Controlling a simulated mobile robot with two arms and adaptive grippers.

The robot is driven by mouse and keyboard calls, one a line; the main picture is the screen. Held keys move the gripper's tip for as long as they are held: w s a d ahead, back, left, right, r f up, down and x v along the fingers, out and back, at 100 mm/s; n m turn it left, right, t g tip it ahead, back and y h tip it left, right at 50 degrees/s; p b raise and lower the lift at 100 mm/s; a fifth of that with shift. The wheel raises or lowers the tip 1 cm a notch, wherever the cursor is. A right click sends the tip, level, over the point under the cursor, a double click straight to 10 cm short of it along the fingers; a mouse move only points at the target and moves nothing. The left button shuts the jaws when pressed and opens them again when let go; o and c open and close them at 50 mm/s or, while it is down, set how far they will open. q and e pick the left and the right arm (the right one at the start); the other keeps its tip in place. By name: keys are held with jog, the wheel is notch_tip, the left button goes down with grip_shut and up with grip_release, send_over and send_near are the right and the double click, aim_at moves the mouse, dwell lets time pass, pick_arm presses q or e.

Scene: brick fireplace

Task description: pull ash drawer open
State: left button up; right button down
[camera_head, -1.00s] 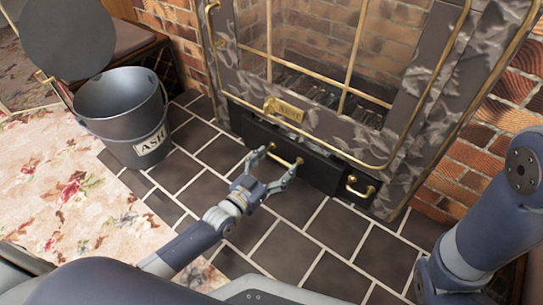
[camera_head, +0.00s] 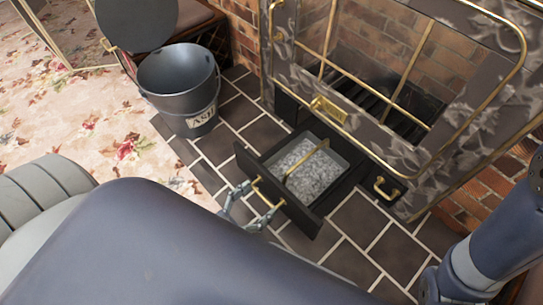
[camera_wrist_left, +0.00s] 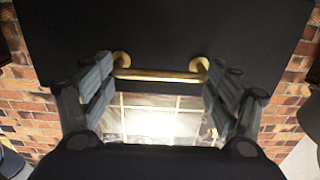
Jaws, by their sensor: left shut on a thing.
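The black ash drawer (camera_head: 241,160) stands pulled out from the base of the fireplace. Inside it sits a pan of grey ash (camera_head: 320,170) with a brass bar across its top. The drawer's brass handle (camera_head: 261,194) is on the front panel and spans the wrist view (camera_wrist_left: 160,75). My left gripper (camera_head: 263,201) is shut on this handle, with one finger near each end of it in the wrist view. My left arm hides part of the floor below. My right arm shows at the right edge, but its gripper is out of view.
A grey bucket marked ASH (camera_head: 180,88) stands left of the drawer on dark tiles. A brass-framed fireplace screen (camera_head: 375,65) rises above. A small brass handle (camera_head: 385,188) sits right of the drawer. Floral carpet (camera_head: 60,110) lies at the left.

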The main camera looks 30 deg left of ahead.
pick_arm(q)
jog(key=shift+d+v, duration=0.15)
jog(key=shift+v, duration=0.5)
jog(key=shift+d+v, duration=0.15)
jog(key=shift+v, duration=0.45)
jog(key=shift+s, duration=0.15)
jog(key=o, duration=1.5)
jog(key=shift+f, duration=0.1)
jog(key=shift+c, duration=0.2)
jog(key=shift+a, duration=0.1)
jog(key=shift+a, duration=0.1)
jog(key=shift+r, duration=0.3)
notch_tip(320, 180, up, 10)
jog(key=shift+f, duration=0.25)
